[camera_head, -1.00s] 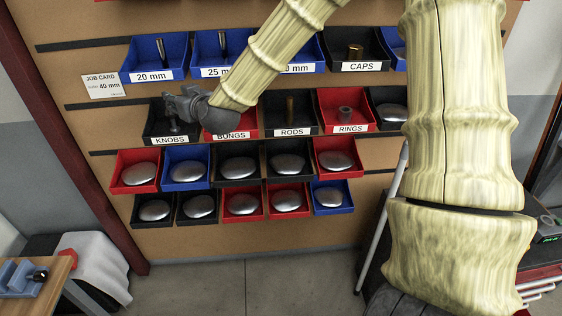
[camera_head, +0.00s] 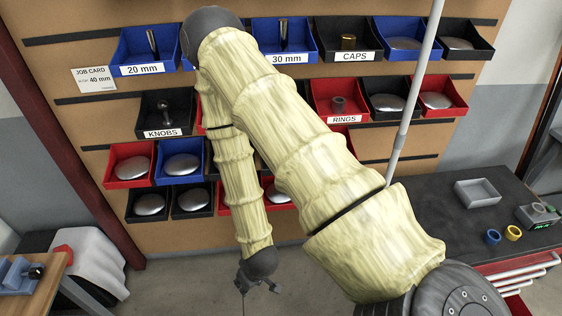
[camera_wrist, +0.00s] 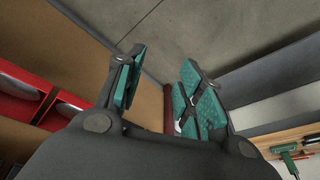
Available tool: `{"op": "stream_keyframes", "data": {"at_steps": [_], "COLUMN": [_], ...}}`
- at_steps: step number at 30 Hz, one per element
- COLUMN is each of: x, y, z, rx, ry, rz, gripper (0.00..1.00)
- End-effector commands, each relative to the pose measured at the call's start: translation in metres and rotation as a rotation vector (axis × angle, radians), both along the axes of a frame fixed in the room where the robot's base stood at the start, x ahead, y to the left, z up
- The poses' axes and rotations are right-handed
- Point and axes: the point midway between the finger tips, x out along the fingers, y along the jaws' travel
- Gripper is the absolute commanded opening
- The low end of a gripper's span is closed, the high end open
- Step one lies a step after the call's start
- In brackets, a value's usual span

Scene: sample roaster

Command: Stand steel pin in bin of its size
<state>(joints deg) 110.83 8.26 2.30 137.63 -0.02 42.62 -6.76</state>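My gripper (camera_head: 258,284) hangs low in front of the floor, below the bin wall. Its green-padded fingers are spread in the wrist view (camera_wrist: 160,92), with nothing seen held between them. Blue bins labelled 20 mm (camera_head: 171,67) and 30 mm (camera_head: 310,55) are in the top row. A slim steel pin (camera_head: 152,42) stands tilted in the 20 mm bin, and another pin (camera_head: 284,30) is in the 30 mm bin. My arm hides the 25 mm bin. A job card (camera_head: 93,80) reads 40 mm. I see no loose steel pin.
Bins of knobs (camera_head: 164,112), caps (camera_head: 347,43), rings (camera_head: 338,104) and steel domes (camera_head: 181,168) fill the wall. A dark bench (camera_head: 440,205) stands right, with a grey tray (camera_head: 477,193). A wooden table (camera_head: 42,287) stands at lower left. Floor around my gripper is clear.

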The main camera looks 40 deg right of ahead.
Motion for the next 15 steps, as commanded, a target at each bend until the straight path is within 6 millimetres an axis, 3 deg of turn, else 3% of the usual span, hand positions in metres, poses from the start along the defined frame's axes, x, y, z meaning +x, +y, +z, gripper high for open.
{"op": "stream_keyframes", "data": {"at_steps": [1,6,10,15], "x": [-0.028,-0.098,-0.129,-0.141], "y": [0.000,-0.003,-0.004,-0.005], "z": [-0.013,-0.038,-0.047,-0.049], "rx": [-0.008,-0.028,-0.039,-0.043], "ry": [0.056,0.198,0.260,0.285], "rz": [0.002,-0.012,-0.019,-0.024], "gripper": [0.37,0.37,0.37,0.37]}}
